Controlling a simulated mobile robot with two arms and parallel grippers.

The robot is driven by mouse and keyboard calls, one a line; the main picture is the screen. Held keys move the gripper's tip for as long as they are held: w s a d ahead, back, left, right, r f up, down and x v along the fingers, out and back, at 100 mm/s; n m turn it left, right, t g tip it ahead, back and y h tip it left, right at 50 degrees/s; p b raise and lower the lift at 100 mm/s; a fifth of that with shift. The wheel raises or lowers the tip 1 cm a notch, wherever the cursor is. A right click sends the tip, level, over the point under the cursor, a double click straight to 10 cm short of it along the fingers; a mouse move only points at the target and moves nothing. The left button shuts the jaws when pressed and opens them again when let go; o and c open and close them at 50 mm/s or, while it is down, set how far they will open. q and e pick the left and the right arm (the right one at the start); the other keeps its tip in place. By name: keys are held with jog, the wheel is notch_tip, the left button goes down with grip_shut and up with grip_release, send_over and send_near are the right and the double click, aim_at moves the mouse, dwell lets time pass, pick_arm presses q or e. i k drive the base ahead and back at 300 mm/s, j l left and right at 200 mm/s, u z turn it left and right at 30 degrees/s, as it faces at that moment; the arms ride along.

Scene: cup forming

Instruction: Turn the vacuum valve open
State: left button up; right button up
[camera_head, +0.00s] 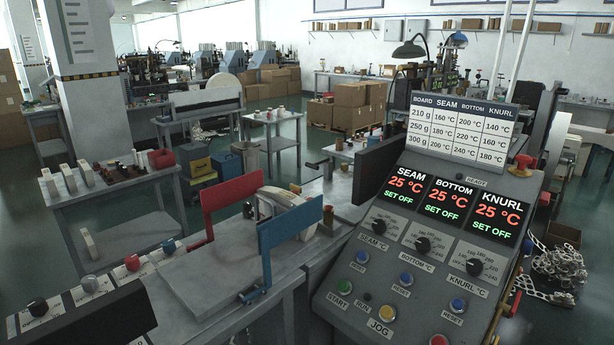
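No part is readably labelled as the vacuum valve, so I cannot tell which one it is. A red-topped knob (524,163) sits at the upper right edge of the control panel (400,262). Neither of my grippers shows in the head view.
The panel's displays (445,205) read 25 °C and SET OFF, above several dials and buttons. A red bracket (235,190) and a blue bracket (291,226) stand on the bench. A side table (115,178) stands behind.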

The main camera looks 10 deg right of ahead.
aim_at(293, 187)
jog(key=i+j+z, duration=0.15)
jog(key=i, duration=0.5)
jog(key=i+l+u, duration=0.1)
jog(key=u, duration=0.2)
jog(key=i+l+u, duration=0.1)
jog(key=l+u, duration=0.25)
jog(key=j, duration=0.1)
